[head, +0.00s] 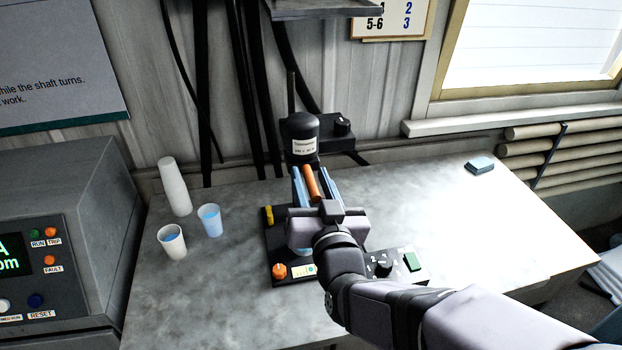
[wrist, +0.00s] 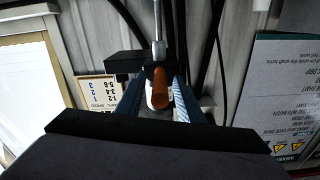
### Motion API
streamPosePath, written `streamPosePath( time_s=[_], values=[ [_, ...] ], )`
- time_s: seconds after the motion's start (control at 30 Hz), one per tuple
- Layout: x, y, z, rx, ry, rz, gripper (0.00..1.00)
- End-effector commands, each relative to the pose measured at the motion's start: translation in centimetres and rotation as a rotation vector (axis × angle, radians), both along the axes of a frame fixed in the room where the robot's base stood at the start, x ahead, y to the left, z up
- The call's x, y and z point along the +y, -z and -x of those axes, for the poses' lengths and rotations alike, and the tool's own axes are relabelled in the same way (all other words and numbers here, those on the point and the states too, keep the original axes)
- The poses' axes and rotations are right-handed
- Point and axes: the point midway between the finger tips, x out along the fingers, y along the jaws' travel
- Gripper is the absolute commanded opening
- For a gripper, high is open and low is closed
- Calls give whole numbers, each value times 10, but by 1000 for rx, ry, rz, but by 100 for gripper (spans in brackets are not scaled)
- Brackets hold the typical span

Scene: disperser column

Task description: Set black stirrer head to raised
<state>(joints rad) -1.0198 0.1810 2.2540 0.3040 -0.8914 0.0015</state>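The black stirrer head (head: 299,138) with a white label stands on its column behind my gripper in the head view. A black clamp block with a knob (head: 342,126) sits at its right. An orange handle (head: 312,183) projects toward me below the head; it also shows in the wrist view (wrist: 161,90). My gripper (head: 315,184) has its blue fingers on both sides of the handle, and a gap shows beside it. In the wrist view the fingers (wrist: 158,98) also straddle the handle. My gripper hides most of the stirrer's lower part.
The black base carries an orange knob (head: 279,271) and a yellow part (head: 269,215). A control box with a black dial (head: 381,264) and green switch (head: 412,262) lies at right. Cups (head: 172,242) stand left.

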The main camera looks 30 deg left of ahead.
Motion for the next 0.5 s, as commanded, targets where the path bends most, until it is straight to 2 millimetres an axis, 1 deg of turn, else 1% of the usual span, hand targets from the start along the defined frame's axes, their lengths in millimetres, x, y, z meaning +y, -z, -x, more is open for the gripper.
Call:
streamPosePath(
  time_s=[0.17, 0.5],
  values=[
    [-6, 1, 6, -1, -1, 1, 34],
    [-33, 1, 33, -2, -1, -3, 34]
  ],
)
